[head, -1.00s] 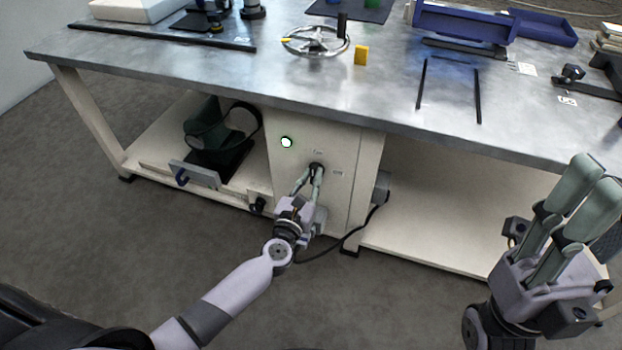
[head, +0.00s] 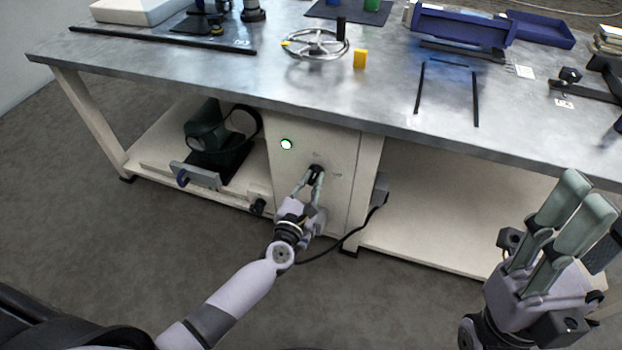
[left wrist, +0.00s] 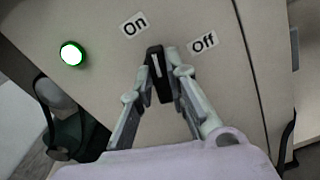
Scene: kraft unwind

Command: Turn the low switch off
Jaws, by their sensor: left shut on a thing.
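The low switch is a black rotary knob (head: 316,173) on the cream cabinet front (head: 340,205) under the bench. My left gripper (head: 314,180) reaches it from below and is shut on it. In the left wrist view the knob (left wrist: 157,68) sits between the two fingertips. Its white line points up, tilted slightly left, between the "On" label (left wrist: 134,25) and the "Off" label (left wrist: 204,42), nearer "On". The green lamp (head: 286,144) left of the knob is lit. My right gripper (head: 586,194) is open and empty at the right.
The metal bench top (head: 230,75) juts out above the cabinet. A black cable (head: 350,236) hangs right of the cabinet. The floor in front is clear.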

